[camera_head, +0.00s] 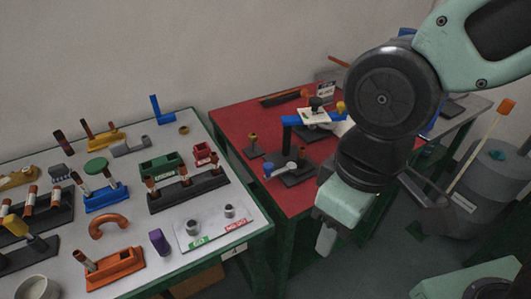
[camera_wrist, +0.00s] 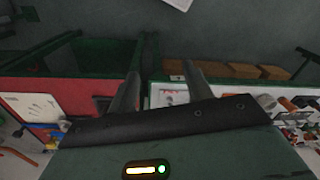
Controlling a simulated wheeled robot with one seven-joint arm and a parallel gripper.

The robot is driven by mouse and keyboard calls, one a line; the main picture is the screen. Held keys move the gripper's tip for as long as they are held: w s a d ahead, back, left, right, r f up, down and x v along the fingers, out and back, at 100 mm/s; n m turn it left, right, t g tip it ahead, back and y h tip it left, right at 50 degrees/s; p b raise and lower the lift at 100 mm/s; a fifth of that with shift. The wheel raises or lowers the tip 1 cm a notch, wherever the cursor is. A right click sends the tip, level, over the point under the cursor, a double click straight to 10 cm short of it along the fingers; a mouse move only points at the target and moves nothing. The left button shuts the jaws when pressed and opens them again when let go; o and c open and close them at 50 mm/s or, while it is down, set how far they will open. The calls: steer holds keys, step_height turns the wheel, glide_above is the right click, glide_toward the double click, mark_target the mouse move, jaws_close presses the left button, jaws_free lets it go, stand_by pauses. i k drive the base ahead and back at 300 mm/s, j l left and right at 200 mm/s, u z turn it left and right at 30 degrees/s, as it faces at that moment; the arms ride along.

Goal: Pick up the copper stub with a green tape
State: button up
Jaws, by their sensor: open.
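Several copper stubs with tape bands stand on the white table in the head view. Some are in a black holder (camera_head: 190,188), two in a blue holder (camera_head: 105,199), one in an orange holder (camera_head: 115,268), and others at the left. I cannot make out a green band on any of them. My gripper (camera_head: 325,240) hangs in front of the red table's near edge, well to the right of the stubs. In the wrist view its two fingers (camera_wrist: 162,88) are apart with nothing between them.
The white table (camera_head: 188,273) also carries a green box (camera_head: 161,166), a purple piece (camera_head: 159,241) and a bent copper pipe (camera_head: 110,225). A grey tank (camera_head: 485,190) stands at right. Dark floor shows between.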

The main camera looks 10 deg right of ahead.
mark_target(302, 148)
steer(key=i+j+u, duration=0.25)
steer(key=j, duration=0.3)
steer(key=i+j+u, duration=0.3)
steer(key=i+j, duration=0.15)
steer(key=i, duration=0.05)
